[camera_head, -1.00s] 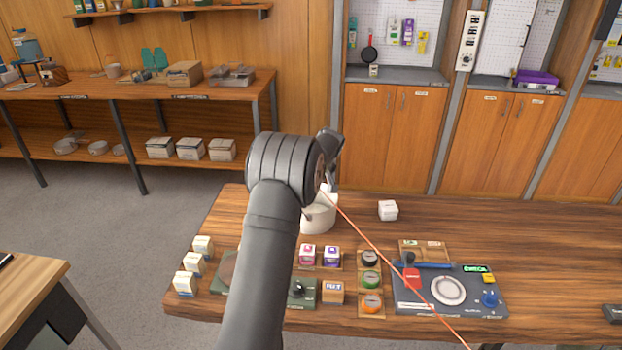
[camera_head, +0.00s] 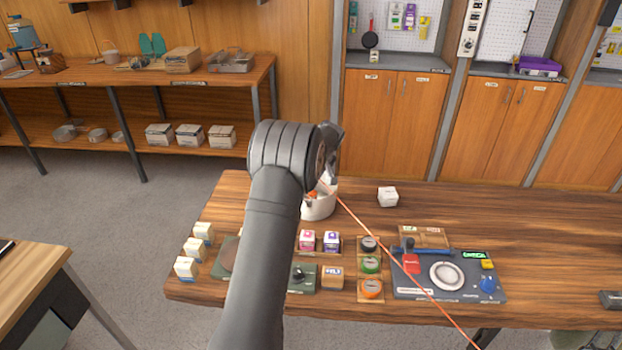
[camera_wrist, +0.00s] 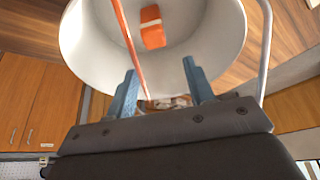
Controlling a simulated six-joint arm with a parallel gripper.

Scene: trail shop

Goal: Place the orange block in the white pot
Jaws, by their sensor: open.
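The white pot (camera_head: 318,208) stands on the wooden table, partly hidden behind my arm. In the wrist view the round pot (camera_wrist: 82,40) opens in front of my fingers. The orange block (camera_wrist: 152,27), with a pale band, shows inside the pot's opening, beyond the fingertips and apart from them. I cannot tell whether it rests on the bottom. A small orange patch also shows at the pot in the head view. My gripper (camera_wrist: 160,72) is open and empty, its two blue-grey fingers spread, at the pot.
A thin orange line (camera_head: 400,262) crosses from my gripper to the lower right. A white box (camera_head: 387,197) stands right of the pot. In front are small boxes, tape rolls (camera_head: 370,265) and a grey device panel (camera_head: 420,288). The table's right side is mostly clear.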

